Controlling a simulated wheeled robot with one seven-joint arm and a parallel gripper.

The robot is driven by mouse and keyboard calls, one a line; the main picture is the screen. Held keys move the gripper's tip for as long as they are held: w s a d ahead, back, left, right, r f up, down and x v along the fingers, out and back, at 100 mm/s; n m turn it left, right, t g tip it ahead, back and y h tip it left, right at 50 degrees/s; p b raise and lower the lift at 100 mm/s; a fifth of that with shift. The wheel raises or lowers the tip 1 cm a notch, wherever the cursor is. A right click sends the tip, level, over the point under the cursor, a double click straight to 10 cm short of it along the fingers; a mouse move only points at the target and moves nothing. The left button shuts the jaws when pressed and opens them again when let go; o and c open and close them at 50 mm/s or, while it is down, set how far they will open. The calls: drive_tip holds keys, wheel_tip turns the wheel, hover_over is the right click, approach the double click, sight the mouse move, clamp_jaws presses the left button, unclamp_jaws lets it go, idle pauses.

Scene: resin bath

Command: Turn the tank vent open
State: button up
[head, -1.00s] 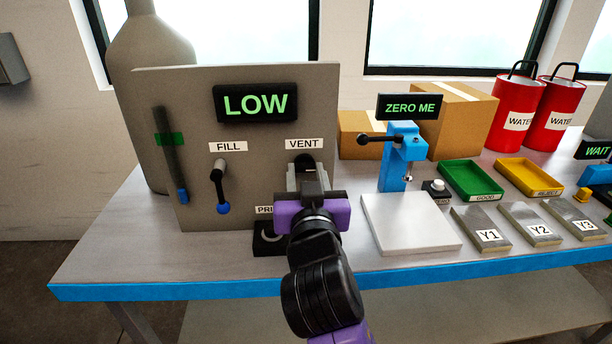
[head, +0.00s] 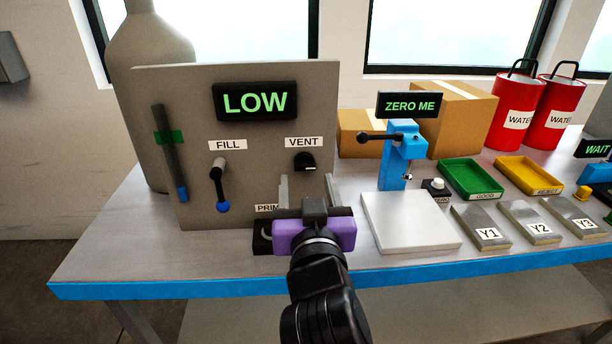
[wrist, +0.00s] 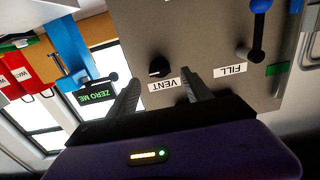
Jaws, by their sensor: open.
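The vent knob (head: 304,162) is a black round knob under the VENT label (head: 304,142) on the grey tank panel (head: 250,70). A pale mark shows on the knob's right side in the head view. My gripper (head: 308,182) is open and empty, in front of the panel and below the knob, apart from it. In the wrist view, which is upside down, the knob (wrist: 159,67) appears beyond and between the spread fingers (wrist: 160,88), clear of both. The panel display (head: 256,102) reads LOW.
The FILL lever (head: 219,185) with a blue tip is left of the knob. A PRIME control (head: 262,232) is partly hidden behind my gripper. A blue stand (head: 398,165) with a black handle and a white plate (head: 410,222) are to the right.

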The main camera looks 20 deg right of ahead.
drive_tip(key=v, duration=0.3)
drive_tip(key=shift+s+a, duration=0.1)
drive_tip(key=shift+s, duration=0.15)
drive_tip(key=s+a+n+t+y+p, duration=0.1)
drive_tip(key=s+a+n+t+y, duration=0.25)
drive_tip(key=a+n+y, duration=0.3)
drive_tip(key=s+d+f+m+g+p, duration=0.1)
drive_tip(key=s+d+f+g+p, duration=0.1)
drive_tip(key=s, duration=0.8)
drive_tip(key=s+d+f+g+p, duration=0.2)
drive_tip(key=s+d+f+p, duration=0.1)
drive_tip(key=s, duration=0.8)
drive_tip(key=s+d+f+m+g+p, duration=0.1)
drive_tip(key=s+d+f, duration=0.3)
drive_tip(key=s, duration=0.7)
wheel_tip(320, 180, down, 2)
drive_tip(key=shift+d+f+m+g+h+p, duration=0.25)
drive_tip(key=shift+m+g+h+p, duration=0.15)
drive_tip(key=shift+p, duration=0.45)
drive_tip(key=shift+s, duration=0.1)
